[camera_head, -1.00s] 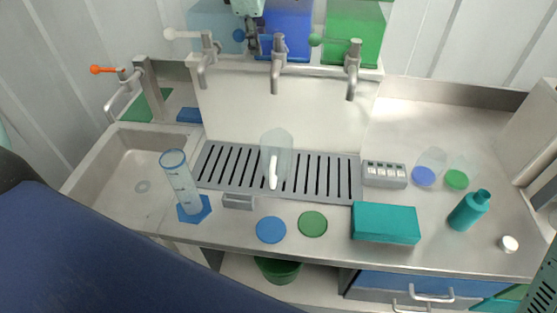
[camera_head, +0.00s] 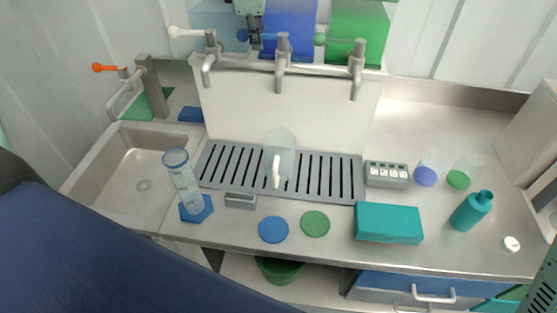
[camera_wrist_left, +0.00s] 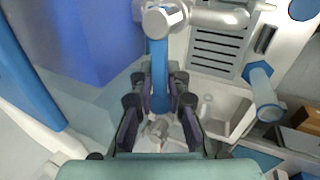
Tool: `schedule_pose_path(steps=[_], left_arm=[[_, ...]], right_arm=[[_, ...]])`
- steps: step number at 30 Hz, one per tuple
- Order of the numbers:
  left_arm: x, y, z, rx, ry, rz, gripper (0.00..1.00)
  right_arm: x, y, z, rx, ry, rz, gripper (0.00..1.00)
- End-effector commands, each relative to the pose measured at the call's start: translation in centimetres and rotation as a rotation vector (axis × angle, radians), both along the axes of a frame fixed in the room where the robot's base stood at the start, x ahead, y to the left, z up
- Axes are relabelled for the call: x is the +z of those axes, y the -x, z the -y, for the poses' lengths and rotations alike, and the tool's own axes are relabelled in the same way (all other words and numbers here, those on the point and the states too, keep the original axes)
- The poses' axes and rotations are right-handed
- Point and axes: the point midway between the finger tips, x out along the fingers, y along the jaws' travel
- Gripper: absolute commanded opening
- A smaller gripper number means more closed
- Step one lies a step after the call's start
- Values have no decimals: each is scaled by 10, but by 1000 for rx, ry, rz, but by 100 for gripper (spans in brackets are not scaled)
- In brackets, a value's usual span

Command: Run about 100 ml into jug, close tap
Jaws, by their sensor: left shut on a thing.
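The clear jug (camera_head: 279,160) with a white handle stands on the slotted drain grille below the middle tap (camera_head: 282,62). I cannot make out any liquid in it or a stream from the spout. The middle tap's blue lever (camera_head: 243,35) points left. My left gripper (camera_head: 253,38) is at this lever, in front of the blue tank (camera_head: 290,22). In the left wrist view its fingers (camera_wrist_left: 160,105) are shut on the blue lever (camera_wrist_left: 158,65), one on each side.
Taps with a white lever (camera_head: 172,31) and a green lever (camera_head: 320,39) flank the middle one. A tall measuring cylinder (camera_head: 183,180) stands left of the grille (camera_head: 335,178), by the sink (camera_head: 125,165). A teal box (camera_head: 388,222) and teal bottle (camera_head: 471,210) stand at right.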

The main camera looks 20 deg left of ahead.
Motion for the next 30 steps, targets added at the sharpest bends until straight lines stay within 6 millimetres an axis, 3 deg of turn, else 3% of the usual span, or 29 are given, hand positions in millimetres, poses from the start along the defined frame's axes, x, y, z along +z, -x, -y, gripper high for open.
schedule_pose_path(steps=[4,18,30], left_arm=[[-4,5,4,114,-2,2,0],[-3,18,12,389,-2,2,0],[-2,19,12,414,0,-1,0]], right_arm=[[-15,0,0,0,0,0,40],[-32,0,0,0,0,0,40],[-31,0,0,0,0,0,40]])
